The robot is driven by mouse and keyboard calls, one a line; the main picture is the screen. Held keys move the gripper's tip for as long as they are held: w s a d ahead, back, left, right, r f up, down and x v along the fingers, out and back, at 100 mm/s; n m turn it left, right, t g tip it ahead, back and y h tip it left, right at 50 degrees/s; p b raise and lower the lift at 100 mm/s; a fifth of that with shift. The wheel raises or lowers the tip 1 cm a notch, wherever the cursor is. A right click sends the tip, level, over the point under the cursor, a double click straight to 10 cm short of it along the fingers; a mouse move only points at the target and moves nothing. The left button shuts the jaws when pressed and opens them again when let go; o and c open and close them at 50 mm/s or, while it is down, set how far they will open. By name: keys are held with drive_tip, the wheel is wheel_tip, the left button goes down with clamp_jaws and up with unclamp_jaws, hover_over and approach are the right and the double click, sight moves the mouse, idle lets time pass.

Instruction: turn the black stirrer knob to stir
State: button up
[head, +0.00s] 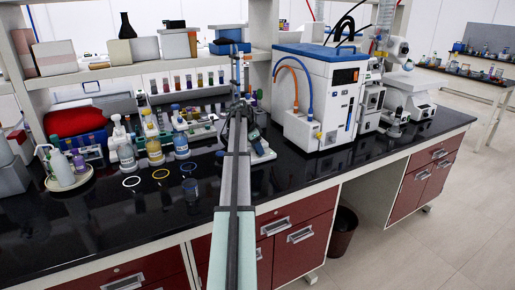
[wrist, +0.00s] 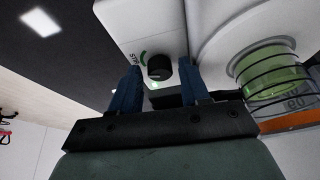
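The black stirrer knob (wrist: 159,68) sits on the white face of the stirrer (wrist: 150,32) in the wrist view. Green marks and partly readable lettering lie beside the knob. My gripper (wrist: 160,80) is open, with one blue finger on each side of the knob. A gap shows between each finger and the knob, and I cannot tell how far the fingertips reach along it. In the head view my arm covers the gripper and most of the stirrer; a white, sloped part of a device (head: 262,150) shows just right of the arm.
A glass vessel with green liquid (wrist: 262,75) and dark coils around it stands close right of the gripper. In the head view, a large white-and-blue instrument (head: 325,95) stands right of the arm. Several bottles (head: 153,142) and three rings (head: 160,174) are left on the black bench (head: 110,225).

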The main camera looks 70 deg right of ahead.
drive_tip(key=shift+o, duration=0.6)
drive_tip(key=shift+r, duration=0.15)
drive_tip(key=v, duration=0.7)
drive_tip(key=shift+a+r, duration=0.15)
drive_tip(key=shift+r, duration=0.15)
drive_tip(key=shift+w, duration=0.15)
